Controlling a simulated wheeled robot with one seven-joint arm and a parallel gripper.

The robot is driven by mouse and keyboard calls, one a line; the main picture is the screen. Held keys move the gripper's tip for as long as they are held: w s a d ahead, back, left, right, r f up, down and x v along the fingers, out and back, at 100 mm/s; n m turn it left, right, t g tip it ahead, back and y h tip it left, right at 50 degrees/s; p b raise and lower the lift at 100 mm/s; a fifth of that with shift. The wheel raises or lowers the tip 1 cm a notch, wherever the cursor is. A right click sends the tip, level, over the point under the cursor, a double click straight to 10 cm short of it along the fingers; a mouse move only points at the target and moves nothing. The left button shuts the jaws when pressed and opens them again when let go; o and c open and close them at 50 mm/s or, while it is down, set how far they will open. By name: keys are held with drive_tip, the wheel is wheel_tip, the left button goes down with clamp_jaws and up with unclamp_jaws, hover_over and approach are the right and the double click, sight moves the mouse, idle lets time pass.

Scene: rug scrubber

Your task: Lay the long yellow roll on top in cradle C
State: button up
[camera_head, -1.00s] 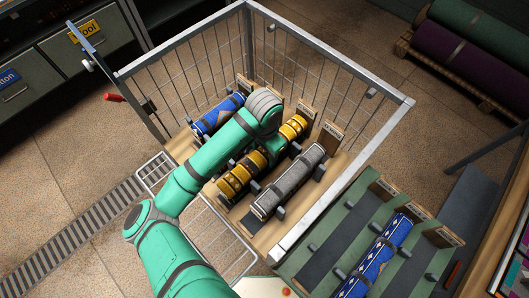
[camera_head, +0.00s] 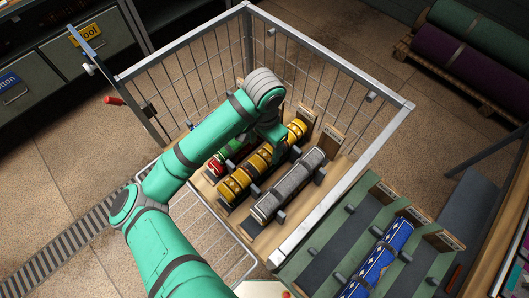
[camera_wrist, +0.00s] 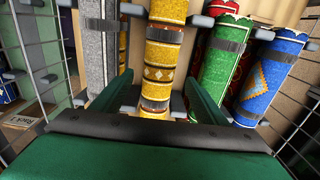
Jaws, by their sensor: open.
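The green rack (camera_head: 310,250) at lower right has several slots with label boards. Their lettering is too small for me to tell which is cradle C.
A blue roll (camera_head: 378,258) lies in the green rack, with bare slots beside it. Grey cart rails (camera_head: 330,58) and wire mesh surround the rolls. Cabinets are at upper left.

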sight(264, 155)
wheel_tip(264, 155, up, 5)
drive_tip(key=shift+f, duration=0.1)
drive_tip(key=shift+s, duration=0.15)
idle(0.3)
